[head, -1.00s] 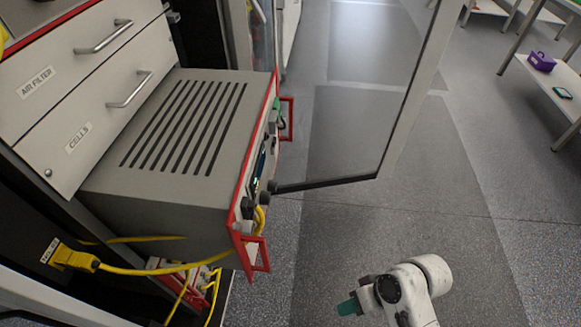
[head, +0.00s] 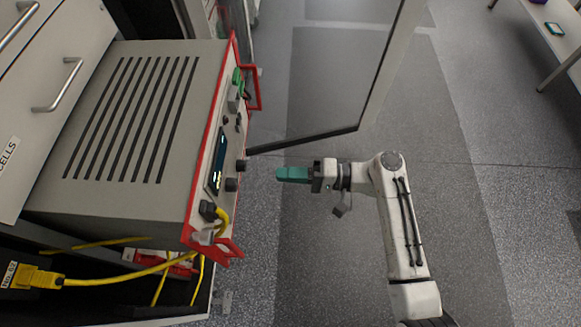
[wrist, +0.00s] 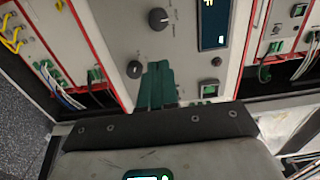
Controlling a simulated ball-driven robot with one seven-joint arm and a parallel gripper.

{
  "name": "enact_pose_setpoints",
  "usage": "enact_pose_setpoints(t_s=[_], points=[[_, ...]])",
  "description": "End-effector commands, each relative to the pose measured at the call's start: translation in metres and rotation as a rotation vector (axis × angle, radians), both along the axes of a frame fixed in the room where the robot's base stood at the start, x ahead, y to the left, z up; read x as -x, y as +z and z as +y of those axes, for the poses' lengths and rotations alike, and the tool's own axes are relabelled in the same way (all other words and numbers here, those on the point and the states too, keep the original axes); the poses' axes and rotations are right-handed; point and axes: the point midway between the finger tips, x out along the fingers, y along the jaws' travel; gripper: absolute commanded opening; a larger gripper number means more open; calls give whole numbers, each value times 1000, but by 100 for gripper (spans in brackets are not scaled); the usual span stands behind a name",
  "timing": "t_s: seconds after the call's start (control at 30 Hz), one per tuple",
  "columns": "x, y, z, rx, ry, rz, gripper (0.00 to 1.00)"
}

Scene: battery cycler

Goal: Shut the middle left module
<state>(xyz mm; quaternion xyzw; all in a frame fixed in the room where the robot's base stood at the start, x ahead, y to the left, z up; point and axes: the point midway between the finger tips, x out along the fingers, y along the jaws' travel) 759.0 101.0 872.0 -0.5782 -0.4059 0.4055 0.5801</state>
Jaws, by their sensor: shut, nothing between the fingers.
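A grey module (head: 130,120) with a slotted top and a red-edged front sticks out of the rack in the head view. Its front panel carries a dark display (head: 217,162), black knobs and red handles. I cannot tell from these views whether it is the middle left one. My gripper (head: 280,174), with teal fingers, is shut and empty. It is to the right of the module's front, apart from it. In the wrist view the shut fingers (wrist: 158,85) point at a front panel (wrist: 185,60) with knobs and a display.
A drawer labelled CELLS (head: 50,120) is above the module. A yellow cable (head: 120,278) runs to the module's front. A glass door (head: 345,80) stands open beyond my gripper. In the wrist view, other red-edged modules flank the panel.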

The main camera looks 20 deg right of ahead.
Motion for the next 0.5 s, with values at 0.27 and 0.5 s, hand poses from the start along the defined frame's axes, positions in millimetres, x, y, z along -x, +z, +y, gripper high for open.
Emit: enact_pose_setpoints(t_s=[0.27, 0.5], points=[[-19, 3, 54, 1, 4, -1, 0], [-31, 2, 88, 3, 3, -1, 0]])
